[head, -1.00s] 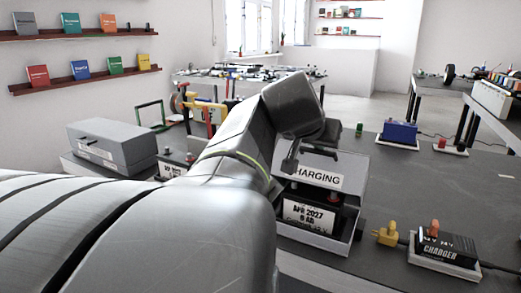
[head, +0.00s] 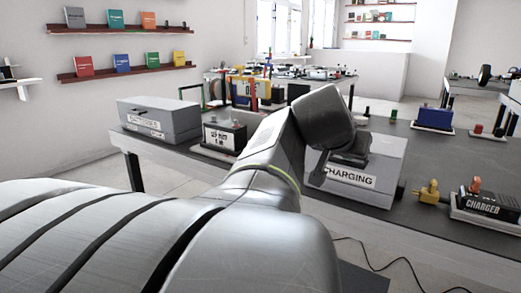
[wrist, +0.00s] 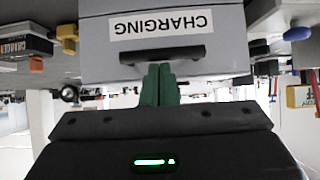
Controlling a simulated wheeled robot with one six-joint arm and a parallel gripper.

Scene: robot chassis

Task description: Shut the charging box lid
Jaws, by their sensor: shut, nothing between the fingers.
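The grey charging box (head: 384,160) stands on the dark table, right of my arm in the head view. Its lid looks down, with the CHARGING label (head: 348,176) facing me and no battery showing inside. My arm covers the box's left part, so I cannot tell whether the lid is fully seated. In the wrist view the label (wrist: 161,25) is upside down above a dark handle (wrist: 163,55). My gripper (wrist: 160,70) is shut and empty, its green fingertips at the handle; contact is unclear.
A yellow plug (head: 429,192) and a charger (head: 485,203) lie right of the box. A blue battery (head: 434,117) stands behind. A cable (head: 375,262) hangs below the table edge.

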